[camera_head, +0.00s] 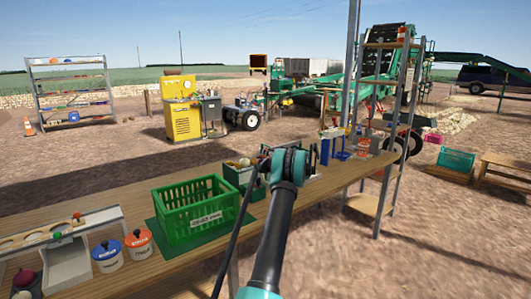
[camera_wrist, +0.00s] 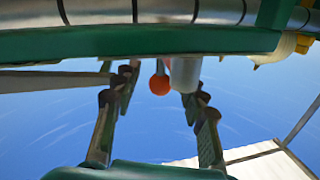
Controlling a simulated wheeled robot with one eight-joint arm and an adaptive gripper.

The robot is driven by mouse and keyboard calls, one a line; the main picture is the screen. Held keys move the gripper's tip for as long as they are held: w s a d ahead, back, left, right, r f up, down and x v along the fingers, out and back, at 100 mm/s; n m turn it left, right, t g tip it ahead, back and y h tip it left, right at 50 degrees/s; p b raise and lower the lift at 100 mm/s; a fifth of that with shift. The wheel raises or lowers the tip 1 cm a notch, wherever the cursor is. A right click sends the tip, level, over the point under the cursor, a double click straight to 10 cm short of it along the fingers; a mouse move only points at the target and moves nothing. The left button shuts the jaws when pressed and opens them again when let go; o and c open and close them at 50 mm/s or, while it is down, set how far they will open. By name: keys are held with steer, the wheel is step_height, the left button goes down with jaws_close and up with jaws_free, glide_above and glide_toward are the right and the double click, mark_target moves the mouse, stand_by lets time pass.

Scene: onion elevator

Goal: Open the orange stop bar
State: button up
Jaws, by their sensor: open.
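In the wrist view, an orange ball-shaped knob (camera_wrist: 159,85) hangs below a green beam (camera_wrist: 140,43), beside a pale grey cylinder (camera_wrist: 185,74). It may belong to the orange stop bar, but I see no full bar. My gripper (camera_wrist: 161,92) is open, with its two dark green fingers spread to either side of the knob and cylinder. No contact shows, and I cannot tell how far off the knob is. In the head view my arm's dark joint hides the fingertips. I cannot pick out the stop bar there.
A long wooden table (camera_head: 122,202) runs beside my arm, carrying a green crate (camera_head: 197,221), two lidded tubs and small items. A metal ladder-like rack (camera_head: 391,130) stands to the right. Behind are the green elevator machine and a yellow cabinet (camera_head: 182,112).

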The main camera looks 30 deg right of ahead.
steer(key=shift+w, duration=0.15)
steer(key=shift+a, duration=0.1)
steer(key=shift+c, duration=0.3)
jaws_close()
